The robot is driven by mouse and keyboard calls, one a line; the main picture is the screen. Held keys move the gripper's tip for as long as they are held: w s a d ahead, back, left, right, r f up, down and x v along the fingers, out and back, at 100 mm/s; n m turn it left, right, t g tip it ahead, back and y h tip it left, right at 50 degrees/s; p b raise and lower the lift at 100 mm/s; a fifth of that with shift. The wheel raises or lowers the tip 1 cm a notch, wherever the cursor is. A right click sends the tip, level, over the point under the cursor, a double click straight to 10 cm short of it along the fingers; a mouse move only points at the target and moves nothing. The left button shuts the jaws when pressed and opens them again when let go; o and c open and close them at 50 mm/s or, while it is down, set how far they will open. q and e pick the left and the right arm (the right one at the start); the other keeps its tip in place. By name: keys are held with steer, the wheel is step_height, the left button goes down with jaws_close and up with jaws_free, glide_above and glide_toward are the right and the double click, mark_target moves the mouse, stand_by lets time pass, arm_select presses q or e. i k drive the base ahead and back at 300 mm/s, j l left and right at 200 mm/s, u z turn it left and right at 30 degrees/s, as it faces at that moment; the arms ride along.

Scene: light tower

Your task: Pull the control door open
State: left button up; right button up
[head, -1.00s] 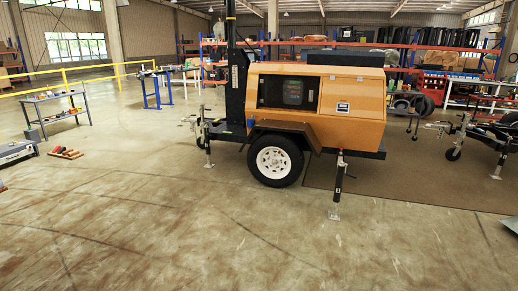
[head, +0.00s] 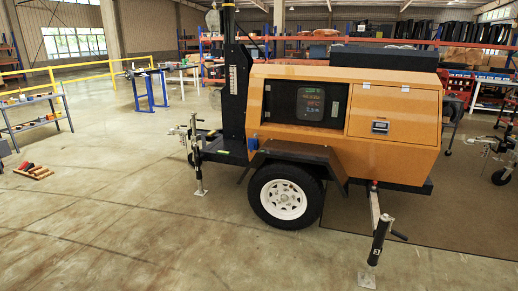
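The orange light tower trailer (head: 285,75) stands ahead, right of centre in the head view. Its side has a dark recess with a control panel (head: 311,106) whose screen shows green and red text. Right of the recess is an orange door panel (head: 408,108) with a silver latch (head: 380,127) near its lower left part. The panel looks shut, flush with the body. Which of these is the control door is not marked. Neither of my grippers is in view.
A wheel (head: 284,197) and a black fender (head: 290,152) stick out below the recess. A black stabilizer leg (head: 379,240) stands at the front right, its foot on the floor. Open concrete floor (head: 120,225) lies to the left and in front. A grey workbench (head: 38,115) is at left.

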mark_target(287, 103)
steer(key=i, duration=2.95)
